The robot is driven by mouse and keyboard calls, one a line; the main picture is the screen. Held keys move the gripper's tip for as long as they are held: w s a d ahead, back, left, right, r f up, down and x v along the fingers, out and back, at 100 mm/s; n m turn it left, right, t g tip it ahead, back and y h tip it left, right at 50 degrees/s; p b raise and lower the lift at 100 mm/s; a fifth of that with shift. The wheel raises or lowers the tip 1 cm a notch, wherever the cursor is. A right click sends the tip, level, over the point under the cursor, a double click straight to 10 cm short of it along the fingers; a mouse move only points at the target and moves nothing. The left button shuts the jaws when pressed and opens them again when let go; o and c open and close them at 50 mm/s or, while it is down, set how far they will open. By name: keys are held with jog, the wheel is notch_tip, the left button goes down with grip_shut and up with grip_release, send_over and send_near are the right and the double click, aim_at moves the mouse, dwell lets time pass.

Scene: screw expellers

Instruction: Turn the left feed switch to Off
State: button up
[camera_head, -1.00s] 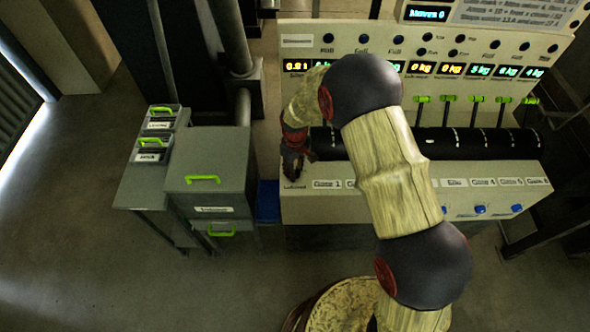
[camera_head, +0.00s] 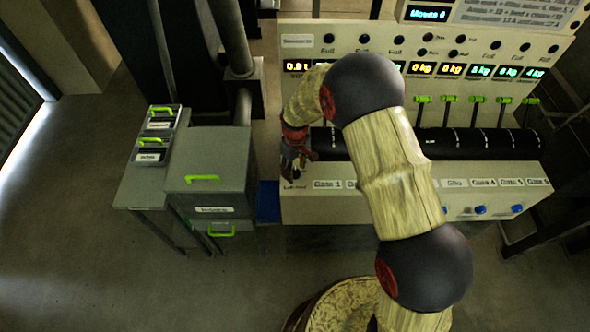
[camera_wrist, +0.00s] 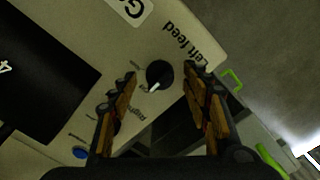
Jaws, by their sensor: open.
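The left feed switch (camera_wrist: 159,75) is a round black knob with a white pointer mark, on the pale panel under the words "Left feed" in the wrist view. The small words around it are too blurred to read fully. My gripper (camera_wrist: 160,82) is open, with one finger on each side of the knob in the picture; I cannot tell whether they touch it.
A blue button (camera_wrist: 79,153) is on the panel near my left finger. A grey cabinet (camera_head: 210,165) with green handles stands left of the machine. A black roller (camera_head: 480,143) and several green-topped levers (camera_head: 476,99) lie behind the panel. Open floor is at the lower left.

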aim_at(295, 170)
notch_tip(295, 170, up, 11)
jog(key=shift+r, duration=0.15)
dwell(0.7)
